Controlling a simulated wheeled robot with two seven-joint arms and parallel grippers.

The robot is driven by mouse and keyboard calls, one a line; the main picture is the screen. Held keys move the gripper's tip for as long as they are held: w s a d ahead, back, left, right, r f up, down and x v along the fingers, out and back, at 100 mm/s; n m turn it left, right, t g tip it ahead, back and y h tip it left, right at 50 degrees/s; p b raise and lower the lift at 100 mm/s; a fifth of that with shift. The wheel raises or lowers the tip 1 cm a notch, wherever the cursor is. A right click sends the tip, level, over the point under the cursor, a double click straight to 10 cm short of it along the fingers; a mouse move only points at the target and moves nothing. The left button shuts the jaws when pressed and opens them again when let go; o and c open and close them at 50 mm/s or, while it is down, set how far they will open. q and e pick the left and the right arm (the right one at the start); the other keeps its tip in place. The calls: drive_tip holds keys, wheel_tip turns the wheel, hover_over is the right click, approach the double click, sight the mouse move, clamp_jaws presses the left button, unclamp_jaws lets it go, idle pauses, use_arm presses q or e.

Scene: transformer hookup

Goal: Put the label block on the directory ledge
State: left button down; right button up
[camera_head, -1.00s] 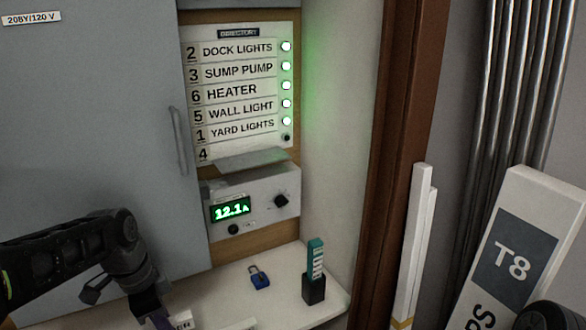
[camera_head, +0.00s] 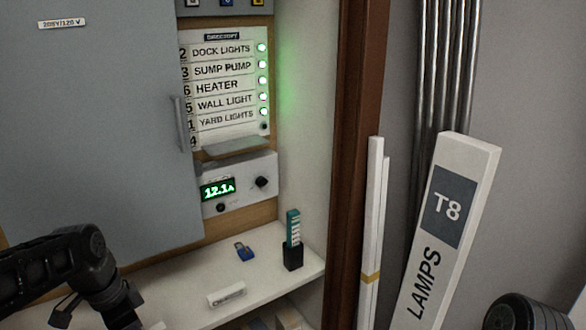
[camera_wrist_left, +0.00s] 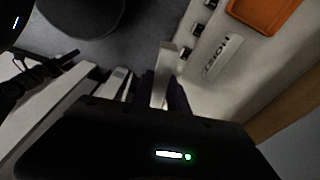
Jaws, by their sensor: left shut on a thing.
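My left gripper (camera_wrist_left: 164,92) is shut on a white block, the label block (camera_wrist_left: 161,78), in the left wrist view; its wording cannot be read there. In the head view my left arm comes in at the lower left, with its fingertips cut off by the bottom edge. The directory ledge (camera_head: 232,145) is a grey sloped lip under the directory panel (camera_head: 222,90), whose lowest row, 4, shows no name. The gripper is well below and left of the ledge, apart from it. My right gripper is not in view.
A white shelf (camera_head: 190,283) bears a blue padlock (camera_head: 244,251), another small white block (camera_head: 226,294) and a black holder (camera_head: 293,257) with a teal piece. A meter box (camera_head: 238,188) sits under the ledge. The grey cabinet door (camera_head: 90,130) borders the directory on the left.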

use_arm(q)
drive_tip(key=shift+w+a+n, duration=0.15)
drive_tip(key=shift+w+n, duration=0.1)
drive_tip(key=shift+n, duration=0.15)
drive_tip(key=w+d+f+n+y+p, duration=0.1)
drive_tip(key=w+d+f+n, duration=0.3)
drive_tip(key=w+d+n, duration=0.4)
drive_tip(key=w+d+p, duration=0.1)
drive_tip(key=w+d, duration=0.1)
drive_tip(key=d, duration=0.3)
drive_tip(key=shift+t+p, duration=0.3)
drive_tip(key=shift+p, duration=0.1)
drive_tip(key=shift+d, duration=0.1)
